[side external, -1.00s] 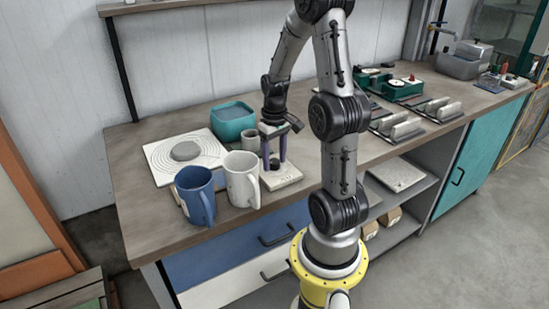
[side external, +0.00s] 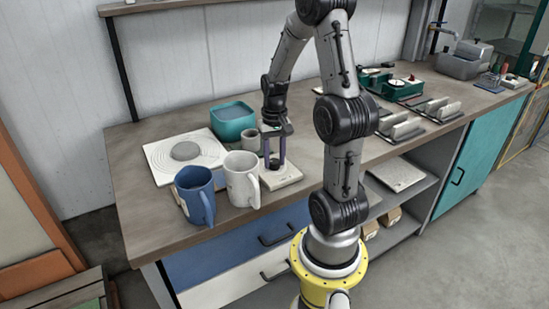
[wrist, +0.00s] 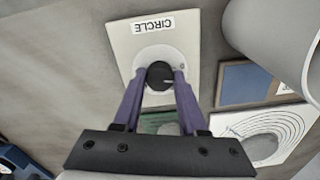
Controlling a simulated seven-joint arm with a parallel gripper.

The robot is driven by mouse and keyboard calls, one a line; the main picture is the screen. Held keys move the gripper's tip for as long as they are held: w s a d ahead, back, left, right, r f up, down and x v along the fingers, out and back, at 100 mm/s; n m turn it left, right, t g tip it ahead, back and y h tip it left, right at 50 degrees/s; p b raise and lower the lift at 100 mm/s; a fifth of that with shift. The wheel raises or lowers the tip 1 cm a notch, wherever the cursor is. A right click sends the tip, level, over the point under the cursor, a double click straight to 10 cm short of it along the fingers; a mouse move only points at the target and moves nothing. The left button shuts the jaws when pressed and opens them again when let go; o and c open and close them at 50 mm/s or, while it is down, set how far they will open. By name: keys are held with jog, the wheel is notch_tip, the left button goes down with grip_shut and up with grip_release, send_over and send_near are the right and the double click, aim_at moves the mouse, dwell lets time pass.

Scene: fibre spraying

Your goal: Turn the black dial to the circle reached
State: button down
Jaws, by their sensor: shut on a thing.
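The black dial (wrist: 158,75) sits on a white round base on a pale plate (wrist: 112,45) labelled CIRCLE, which reads upside down in the wrist view. A small light mark shows on the dial's right side. My gripper (wrist: 160,80) is shut on the dial, with one purple finger on each side. In the side external view, my gripper (side external: 274,163) points down over the plate (side external: 286,178), and the fingers hide most of the dial. A white board (side external: 160,155) with concentric circles carries a grey disc (side external: 186,151); circles also show in the wrist view (wrist: 268,130).
A white mug (side external: 241,177) stands close left of the plate, with a blue mug (side external: 194,193) beside it. A small grey cup (side external: 250,139) and a teal tub (side external: 233,121) stand behind. Green and grey equipment (side external: 395,86) is further right. The bench front-left is clear.

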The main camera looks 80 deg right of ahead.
aim_at(274, 161)
jog(key=shift+r, duration=0.1)
jog(key=shift+c, duration=2.2)
grip_release()
notch_tip(274, 161, up, 14)
